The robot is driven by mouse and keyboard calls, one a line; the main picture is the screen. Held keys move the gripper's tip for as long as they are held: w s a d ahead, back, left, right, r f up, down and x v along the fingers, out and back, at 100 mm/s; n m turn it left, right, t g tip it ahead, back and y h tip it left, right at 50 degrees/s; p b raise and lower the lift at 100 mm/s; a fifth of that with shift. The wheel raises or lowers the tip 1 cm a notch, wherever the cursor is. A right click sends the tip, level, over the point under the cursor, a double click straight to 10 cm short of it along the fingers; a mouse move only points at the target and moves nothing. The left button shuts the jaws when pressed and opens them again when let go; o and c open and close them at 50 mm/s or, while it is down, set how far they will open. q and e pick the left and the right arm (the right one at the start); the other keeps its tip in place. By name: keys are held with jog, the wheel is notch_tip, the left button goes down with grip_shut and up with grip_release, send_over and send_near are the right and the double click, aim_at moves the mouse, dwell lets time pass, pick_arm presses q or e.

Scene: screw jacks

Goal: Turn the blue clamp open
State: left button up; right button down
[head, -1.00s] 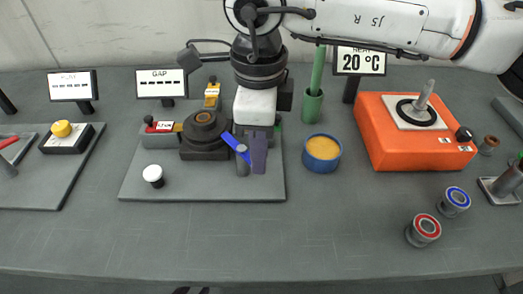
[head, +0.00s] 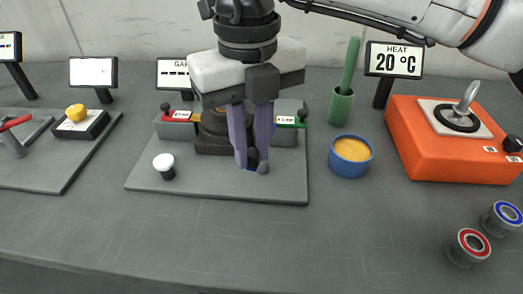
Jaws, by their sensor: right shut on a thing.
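The blue clamp (head: 252,167) sits at the front of the dark block (head: 212,146) on the grey board; only small bits of blue show, around and between the fingers. A grey rounded knob (head: 263,169) is at its right end. My right gripper (head: 250,165) points down in front of the block, its two purple fingers close together and shut on the blue clamp. The fingers and the white gripper body hide most of the clamp and part of the block. My left gripper is not in view.
On the board (head: 220,188) are a red-marked part (head: 180,116), a green-marked part (head: 289,121) and a white button (head: 164,162). A blue bowl (head: 350,158), green holder (head: 341,105) and orange heater (head: 440,150) stand to the right.

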jog(key=shift+w+a+m+b, duration=0.25)
jog(key=shift+a+m, duration=0.2)
jog(key=shift+m, duration=0.6)
jog(key=shift+w+a+m+b, duration=0.1)
jog(key=shift+w+a+m, duration=0.3)
jog(key=shift+m, duration=0.7)
jog(key=shift+w+a+m+b, duration=0.2)
jog(key=shift+a+m, duration=0.35)
jog(key=shift+m, duration=0.5)
jog(key=shift+r, duration=0.1)
jog(key=c, duration=1.6)
grip_release()
notch_tip(320, 180, up, 10)
jog(key=shift+r+p, duration=0.1)
jog(key=shift+p, duration=0.5)
jog(key=shift+s, duration=0.1)
